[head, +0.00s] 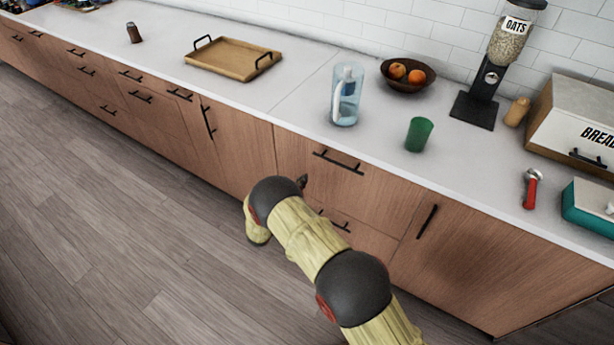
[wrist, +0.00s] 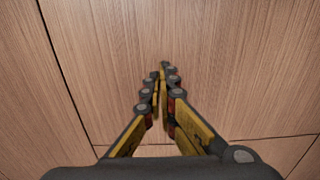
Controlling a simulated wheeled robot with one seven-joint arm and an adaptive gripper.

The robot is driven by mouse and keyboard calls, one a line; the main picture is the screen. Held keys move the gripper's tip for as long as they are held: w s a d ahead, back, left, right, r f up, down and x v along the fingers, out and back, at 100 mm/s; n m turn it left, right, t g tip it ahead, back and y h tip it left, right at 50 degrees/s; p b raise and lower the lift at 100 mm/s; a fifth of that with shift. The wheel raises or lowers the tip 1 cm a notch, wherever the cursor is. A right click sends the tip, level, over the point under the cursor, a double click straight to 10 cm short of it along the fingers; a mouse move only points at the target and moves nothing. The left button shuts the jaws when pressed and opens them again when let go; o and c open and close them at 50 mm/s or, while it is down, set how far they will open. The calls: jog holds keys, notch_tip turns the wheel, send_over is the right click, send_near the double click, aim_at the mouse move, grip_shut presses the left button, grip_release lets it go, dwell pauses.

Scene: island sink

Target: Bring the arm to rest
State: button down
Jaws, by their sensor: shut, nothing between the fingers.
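My arm (head: 310,235) reaches out from the bottom of the head view, in front of the wooden cabinet fronts and below the counter's edge. My gripper (wrist: 162,72) shows in the wrist view with its fingers together and nothing between them. It points at a plain wooden cabinet panel (wrist: 220,60); I cannot tell how far the fingertips are from it. In the head view the gripper is mostly hidden behind the arm, with only a small dark part (head: 302,181) showing near a drawer front.
The counter (head: 300,98) holds a wooden tray (head: 234,60), a clear blue container (head: 346,95), a fruit bowl (head: 408,76), a green cup (head: 418,135), an oats dispenser (head: 490,75) and a bread box (head: 575,125). Black handles (head: 338,162) stick out from the cabinets. The floor (head: 110,220) at left is clear.

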jog(key=p+v, duration=0.2)
jog(key=v, duration=0.6)
jog(key=s+d+f+m+g+h, duration=0.25)
jog(key=s+d+f+g, duration=0.2)
jog(key=s, duration=0.25)
jog(key=s+d+r+m+g, duration=0.4)
jog(key=s+d+m+g, duration=0.2)
jog(key=s, duration=0.2)
jog(key=s+d+r+m+y, duration=0.3)
jog(key=s+r+m, duration=0.3)
jog(key=r, duration=0.7)
jog(key=s+d+r+m+t+y, duration=0.1)
jog(key=s+r+m+y, duration=0.4)
jog(key=r, duration=0.9)
jog(key=s+d+r+m+y, duration=0.4)
jog(key=s+r+m, duration=0.5)
jog(key=s+r, duration=0.3)
notch_tip(320, 180, up, 2)
jog(key=shift+s+d+r+y, duration=0.25)
jog(key=shift+d+y, duration=0.1)
jog(key=shift+y, duration=0.2)
